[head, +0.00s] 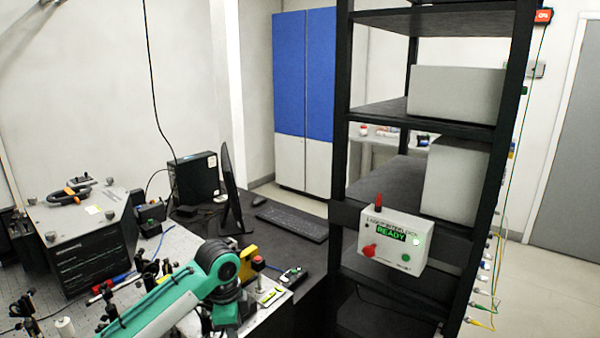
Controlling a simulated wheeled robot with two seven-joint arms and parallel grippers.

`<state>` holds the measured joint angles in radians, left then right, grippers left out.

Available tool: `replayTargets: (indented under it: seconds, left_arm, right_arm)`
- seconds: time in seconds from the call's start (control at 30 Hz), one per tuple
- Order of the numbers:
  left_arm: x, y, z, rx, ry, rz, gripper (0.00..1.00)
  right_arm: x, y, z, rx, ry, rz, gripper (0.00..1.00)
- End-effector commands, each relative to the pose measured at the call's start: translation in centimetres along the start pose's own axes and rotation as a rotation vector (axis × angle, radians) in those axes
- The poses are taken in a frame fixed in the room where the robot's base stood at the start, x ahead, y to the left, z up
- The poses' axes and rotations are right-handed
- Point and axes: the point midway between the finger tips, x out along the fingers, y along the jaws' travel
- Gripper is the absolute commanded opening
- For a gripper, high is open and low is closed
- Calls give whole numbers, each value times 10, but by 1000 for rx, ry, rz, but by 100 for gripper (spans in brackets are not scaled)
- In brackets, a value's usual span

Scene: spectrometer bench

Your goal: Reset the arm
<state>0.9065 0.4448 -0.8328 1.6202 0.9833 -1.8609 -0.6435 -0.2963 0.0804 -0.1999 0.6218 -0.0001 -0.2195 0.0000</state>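My teal and white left arm (165,304) comes in from the lower left over the bench and ends in view at a dark joint (226,292). Its gripper is not visible, so I cannot see whether it holds anything. My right arm and gripper are out of view.
The black rack (378,130) with grey boxes stands on the right. A monitor (231,190), keyboard (291,224) and dark computer (196,177) sit on the dark desk. Optical parts and a grey instrument (75,235) crowd the bench at left. Open floor (535,285) lies right of the rack.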

Motion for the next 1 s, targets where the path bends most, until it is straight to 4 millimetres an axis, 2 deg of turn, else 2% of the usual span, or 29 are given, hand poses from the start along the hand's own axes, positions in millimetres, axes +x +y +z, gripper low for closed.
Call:
replayTargets:
  seconds: [0.03,0.2,0.5,0.77,1.0]
  left_arm:
    - [15,12,-6,-10,17,4,39]
    - [55,52,-20,-89,82,-12,39]
    - [103,121,-28,-299,197,-42,39]
    - [127,178,-12,-545,264,-74,39]
    - [138,232,23,-807,277,-114,39]
  right_arm:
    - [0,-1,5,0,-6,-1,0]
    - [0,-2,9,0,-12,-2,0]
    - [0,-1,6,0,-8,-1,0]
    - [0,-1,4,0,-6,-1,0]
    - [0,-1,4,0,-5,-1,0]
